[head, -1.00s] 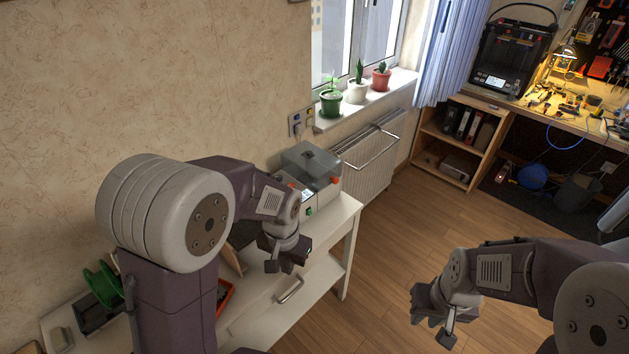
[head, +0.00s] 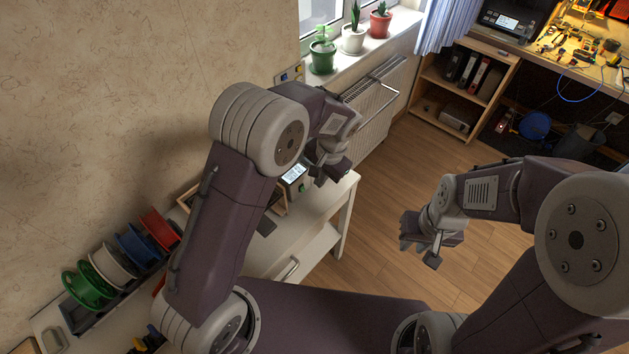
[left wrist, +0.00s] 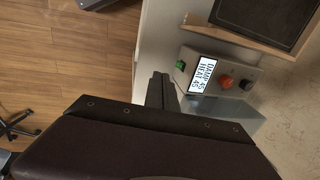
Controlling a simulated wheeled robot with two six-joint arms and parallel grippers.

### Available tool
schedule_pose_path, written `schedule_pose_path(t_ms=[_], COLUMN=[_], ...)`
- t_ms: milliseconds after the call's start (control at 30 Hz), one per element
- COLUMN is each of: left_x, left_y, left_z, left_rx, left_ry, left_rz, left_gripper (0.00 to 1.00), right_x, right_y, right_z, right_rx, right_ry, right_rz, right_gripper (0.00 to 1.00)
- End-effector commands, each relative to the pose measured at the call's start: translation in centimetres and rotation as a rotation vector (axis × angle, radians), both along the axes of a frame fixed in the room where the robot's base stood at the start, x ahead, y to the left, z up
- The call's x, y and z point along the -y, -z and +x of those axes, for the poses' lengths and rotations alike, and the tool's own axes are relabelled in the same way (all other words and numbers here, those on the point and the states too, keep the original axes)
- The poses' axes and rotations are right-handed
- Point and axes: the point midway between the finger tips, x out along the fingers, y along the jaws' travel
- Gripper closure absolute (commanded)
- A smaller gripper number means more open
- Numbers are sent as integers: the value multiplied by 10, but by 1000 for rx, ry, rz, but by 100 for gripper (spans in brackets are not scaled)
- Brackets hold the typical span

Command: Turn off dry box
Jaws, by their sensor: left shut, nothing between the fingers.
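The dry box is a grey box mostly hidden behind my left arm in the head view; its lit display (head: 294,173) and a green switch (head: 303,188) show. In the left wrist view its panel (left wrist: 213,91) shows a display reading DAMP 45, HEAT 45, a green switch (left wrist: 180,66), an orange-red knob (left wrist: 227,81) and a dark knob (left wrist: 245,86). My left gripper (head: 328,174) is shut and empty, close beside the box; its fingers (left wrist: 160,77) are just left of the green switch in the left wrist view, apart from it in the picture. My right gripper (head: 420,250) hangs open and empty over the floor.
The dry box stands on a white table (head: 318,205) against the wall. Spools (head: 115,262) in a rack stand at its left end. A radiator (head: 372,105) and a sill with potted plants (head: 352,40) are behind. The wooden floor to the right is clear.

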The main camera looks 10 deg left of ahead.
Motion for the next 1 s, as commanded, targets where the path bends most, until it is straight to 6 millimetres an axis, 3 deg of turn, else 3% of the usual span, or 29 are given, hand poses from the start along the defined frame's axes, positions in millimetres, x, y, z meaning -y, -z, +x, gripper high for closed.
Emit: schedule_pose_path(t_ms=[367, 600, 1000], left_x=[-14, -39, -43], left_y=[81, 92, 94], left_z=[7, 25, 27], left_rx=[-4, -1, -1], left_ry=[-1, -1, 0], left_rz=[1, 0, -1], left_gripper=[100, 100, 100], right_x=[0, 0, 0], right_y=[1, -6, -6], right_z=[0, 0, 0], right_rx=[0, 0, 0], right_ry=[0, 0, 0], right_rz=[0, 0, 0], right_gripper=[76, 76, 76])
